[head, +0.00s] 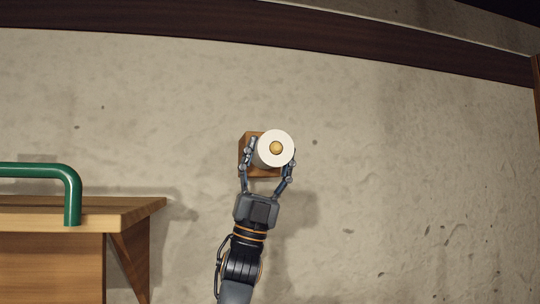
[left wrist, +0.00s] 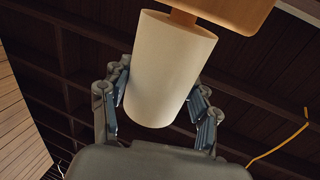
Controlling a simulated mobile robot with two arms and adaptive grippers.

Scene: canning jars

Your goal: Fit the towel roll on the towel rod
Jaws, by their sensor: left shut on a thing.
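The white towel roll (head: 262,153) is in the middle of the head view, in front of a wooden wall block (head: 243,156). In the left wrist view, a short bare piece of rod (left wrist: 183,18) shows between the roll (left wrist: 168,65) and the block (left wrist: 232,10). My left gripper (head: 271,152) is shut on the roll, one finger on each side. The rod inside the roll is hidden. My right gripper is not in view.
A wooden shelf (head: 130,206) with a green rail (head: 72,195) stands at the lower left of the head view. The plain wall right of the roll is clear. A yellow cord (left wrist: 281,148) hangs at the right of the left wrist view.

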